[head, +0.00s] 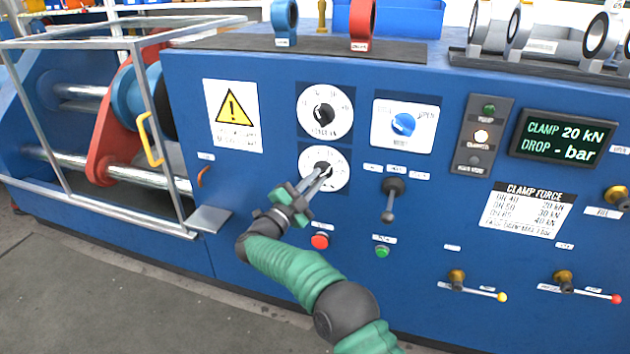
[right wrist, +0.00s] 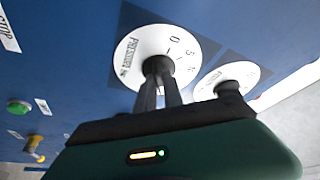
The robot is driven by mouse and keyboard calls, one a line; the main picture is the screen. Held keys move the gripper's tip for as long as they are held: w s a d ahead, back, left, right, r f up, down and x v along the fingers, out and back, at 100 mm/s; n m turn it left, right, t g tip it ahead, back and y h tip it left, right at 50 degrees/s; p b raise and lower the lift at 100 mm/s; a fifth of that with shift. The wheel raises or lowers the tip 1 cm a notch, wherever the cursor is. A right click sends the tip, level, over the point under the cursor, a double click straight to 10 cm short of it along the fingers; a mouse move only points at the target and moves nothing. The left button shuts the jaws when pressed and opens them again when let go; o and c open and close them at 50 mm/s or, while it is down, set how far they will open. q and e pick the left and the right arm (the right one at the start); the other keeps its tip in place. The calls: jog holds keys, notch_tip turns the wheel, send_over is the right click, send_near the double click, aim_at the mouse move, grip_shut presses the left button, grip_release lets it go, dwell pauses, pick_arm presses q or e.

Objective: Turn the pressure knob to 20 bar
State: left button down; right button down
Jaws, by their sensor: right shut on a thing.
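The pressure knob (right wrist: 157,65) is a small dark knob on a round white dial (head: 339,181). This is the lower of two dials on the blue panel. My right gripper (head: 323,173) reaches up to it from below. In the right wrist view its two dark fingers (right wrist: 161,82) are shut on the knob. The fingers partly hide the knob and some of the scale, so its exact setting is hard to read. The display (head: 563,138) reads CLAMP 20 kN and DROP - bar. My left gripper is not in view.
A similar dial with a black knob (head: 324,114) sits just above. A blue selector (head: 403,124) and a black lever (head: 391,198) are to the right. A red button (head: 320,241) lies below, close to my forearm. A metal cage (head: 150,130) stands left.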

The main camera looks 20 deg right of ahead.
jog(key=c, duration=1.5)
grip_release()
jog(key=shift+f, duration=0.3)
jog(key=shift+o, duration=0.2)
jog(key=shift+r, duration=0.15)
jog(key=p+v, duration=0.5)
jog(key=v, duration=1.2)
jog(key=shift+w, duration=0.1)
